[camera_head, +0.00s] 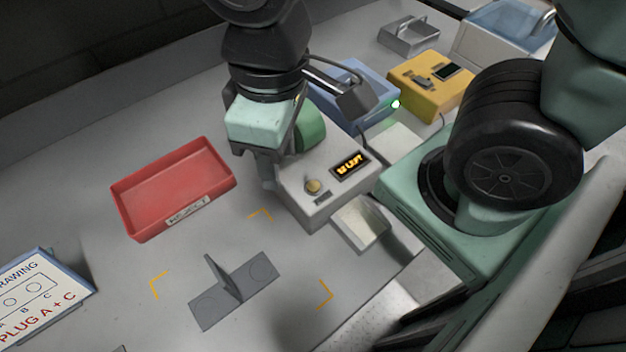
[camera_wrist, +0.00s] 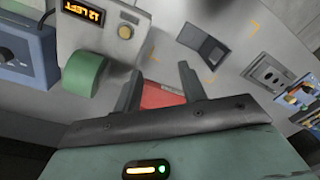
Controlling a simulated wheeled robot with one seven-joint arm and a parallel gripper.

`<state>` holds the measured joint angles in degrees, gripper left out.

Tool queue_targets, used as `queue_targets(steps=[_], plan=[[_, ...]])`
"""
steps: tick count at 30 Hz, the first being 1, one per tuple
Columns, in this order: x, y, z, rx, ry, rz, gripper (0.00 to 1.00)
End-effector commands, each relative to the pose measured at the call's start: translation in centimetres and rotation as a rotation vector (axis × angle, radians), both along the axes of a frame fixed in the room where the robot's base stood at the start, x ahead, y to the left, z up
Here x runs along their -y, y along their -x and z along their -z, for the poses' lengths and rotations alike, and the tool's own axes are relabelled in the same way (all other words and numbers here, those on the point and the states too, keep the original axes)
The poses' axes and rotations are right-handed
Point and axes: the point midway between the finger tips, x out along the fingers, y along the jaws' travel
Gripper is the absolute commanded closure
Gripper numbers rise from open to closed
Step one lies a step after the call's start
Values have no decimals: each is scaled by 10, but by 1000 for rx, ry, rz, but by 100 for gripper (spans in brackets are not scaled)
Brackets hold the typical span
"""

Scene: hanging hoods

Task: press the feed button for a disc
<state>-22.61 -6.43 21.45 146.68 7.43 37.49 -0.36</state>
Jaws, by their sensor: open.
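A grey feeder box (camera_head: 322,205) with a lit amber display (camera_head: 350,164) stands right of my gripper in the head view. A round brass-coloured button (camera_head: 313,186) is on its top face; it also shows in the wrist view (camera_wrist: 125,31). There the display (camera_wrist: 83,13) reads "12 LEFT". A green rounded part (camera_head: 310,130) is at the box's far end. My gripper (camera_head: 268,178) points down beside the box, apart from the button. In the wrist view its fingers (camera_wrist: 160,84) are spread with nothing between them. I see no loose disc.
A red tray labelled REJECT (camera_head: 133,222) lies left of my gripper. A grey bracket plate (camera_head: 262,272) lies between orange corner marks in front. A blue unit (camera_head: 372,76) and a yellow box (camera_head: 436,98) stand behind the feeder. The table between tray and bracket is clear.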

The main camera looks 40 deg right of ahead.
Motion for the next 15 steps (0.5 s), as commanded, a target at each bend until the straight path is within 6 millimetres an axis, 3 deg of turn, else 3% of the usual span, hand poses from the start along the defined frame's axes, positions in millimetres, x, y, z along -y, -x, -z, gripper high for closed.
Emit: queue_targets(steps=[1, 4, 15], plan=[[0, 0, 0, 0, 0, 0, 73], [0, 0, 0, 0, 0, 0, 100], [0, 0, 0, 0, 0, 0, 100]])
